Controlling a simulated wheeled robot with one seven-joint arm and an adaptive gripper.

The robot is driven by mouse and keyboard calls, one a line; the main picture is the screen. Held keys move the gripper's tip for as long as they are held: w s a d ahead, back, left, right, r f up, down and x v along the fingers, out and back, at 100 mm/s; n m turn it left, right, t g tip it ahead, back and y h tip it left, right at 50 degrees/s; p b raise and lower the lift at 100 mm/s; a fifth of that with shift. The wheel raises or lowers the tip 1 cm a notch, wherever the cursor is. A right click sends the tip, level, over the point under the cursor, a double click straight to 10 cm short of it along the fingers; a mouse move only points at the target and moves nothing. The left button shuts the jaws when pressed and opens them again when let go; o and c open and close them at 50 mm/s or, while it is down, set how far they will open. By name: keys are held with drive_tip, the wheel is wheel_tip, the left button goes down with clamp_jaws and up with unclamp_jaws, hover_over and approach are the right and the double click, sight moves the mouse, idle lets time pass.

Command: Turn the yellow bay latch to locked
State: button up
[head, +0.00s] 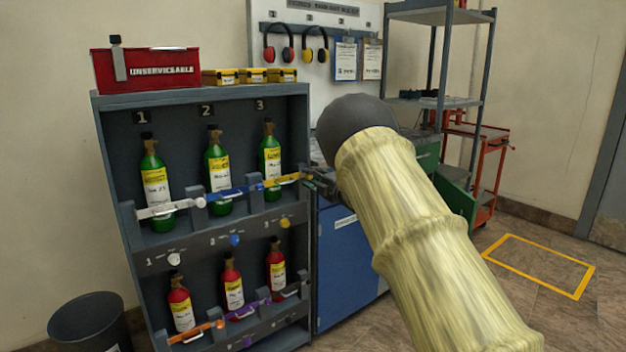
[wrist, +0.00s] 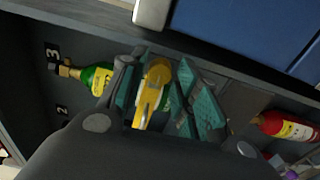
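The yellow bay latch (head: 284,180) runs roughly level across the front of the green bottle (head: 269,150) in bay 3, upper shelf, in the head view. In the wrist view the yellow latch (wrist: 153,88) lies between my gripper's teal finger pads. My gripper (wrist: 158,98) has its fingers apart on either side of the latch, with a dark gap showing beside the right pad. I cannot tell whether either pad touches it. In the head view my arm hides most of my gripper. The green bottle (wrist: 97,77) also shows left of my fingers.
The grey rack (head: 108,200) holds green bottles above and red bottles (head: 233,282) below. White (head: 168,209) and blue (head: 236,191) latches cross bays 1 and 2. A blue cabinet (head: 345,265) stands close at the rack's right. A bin (head: 88,320) stands at the left.

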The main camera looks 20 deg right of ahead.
drive_tip(key=shift+s, duration=0.1)
drive_tip(key=v, duration=1.1)
drive_tip(key=shift+s+d, duration=0.15)
drive_tip(key=shift+s, duration=0.25)
